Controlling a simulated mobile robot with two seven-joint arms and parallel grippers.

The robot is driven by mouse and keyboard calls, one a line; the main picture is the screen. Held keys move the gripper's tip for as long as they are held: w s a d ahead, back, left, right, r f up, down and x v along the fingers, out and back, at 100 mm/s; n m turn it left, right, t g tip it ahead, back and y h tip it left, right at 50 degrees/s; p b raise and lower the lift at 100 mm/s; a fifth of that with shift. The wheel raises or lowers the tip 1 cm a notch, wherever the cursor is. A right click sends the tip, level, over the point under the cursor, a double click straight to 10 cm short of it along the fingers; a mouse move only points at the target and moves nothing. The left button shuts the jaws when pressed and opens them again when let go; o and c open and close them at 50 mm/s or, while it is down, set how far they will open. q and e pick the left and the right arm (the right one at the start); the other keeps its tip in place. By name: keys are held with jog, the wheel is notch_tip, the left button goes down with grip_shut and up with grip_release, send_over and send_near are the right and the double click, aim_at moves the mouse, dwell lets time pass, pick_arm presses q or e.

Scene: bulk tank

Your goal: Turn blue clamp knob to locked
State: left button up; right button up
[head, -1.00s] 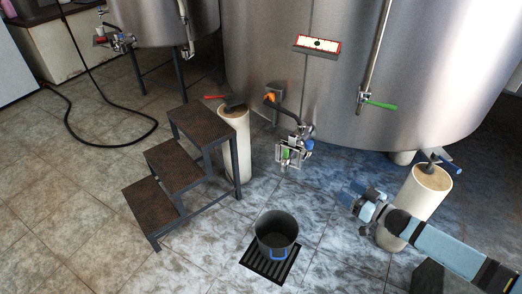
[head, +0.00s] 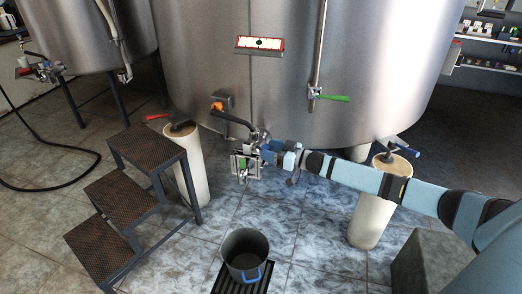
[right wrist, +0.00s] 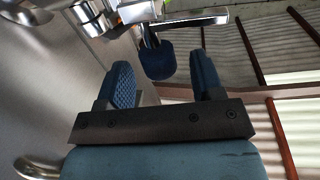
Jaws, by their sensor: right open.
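The blue clamp knob (right wrist: 158,61) shows in the right wrist view on the end of a metal fitting, just beyond and between my finger pads. My right gripper (right wrist: 161,75) is open, with one blue pad on each side of the knob's line. Contact between pads and knob does not show. In the head view my right gripper (head: 270,151) is at the right side of the tank's outlet valve assembly (head: 245,163), and the knob cannot be told apart from the fingers there. My left gripper is not in view.
The large steel tank (head: 300,70) stands close behind the valve. An orange-tipped pipe fitting (head: 217,106) and a green-handled valve (head: 331,97) are on it. A bucket (head: 245,250) stands below, metal steps (head: 130,195) at left, and white posts (head: 370,215) on both sides.

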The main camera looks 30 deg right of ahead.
jog(key=shift+x, duration=1.8)
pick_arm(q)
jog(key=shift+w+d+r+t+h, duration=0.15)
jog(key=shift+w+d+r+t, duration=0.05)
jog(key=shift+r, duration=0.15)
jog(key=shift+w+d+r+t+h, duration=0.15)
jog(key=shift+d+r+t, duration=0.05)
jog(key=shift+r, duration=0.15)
pick_arm(e)
jog(key=c, duration=0.9)
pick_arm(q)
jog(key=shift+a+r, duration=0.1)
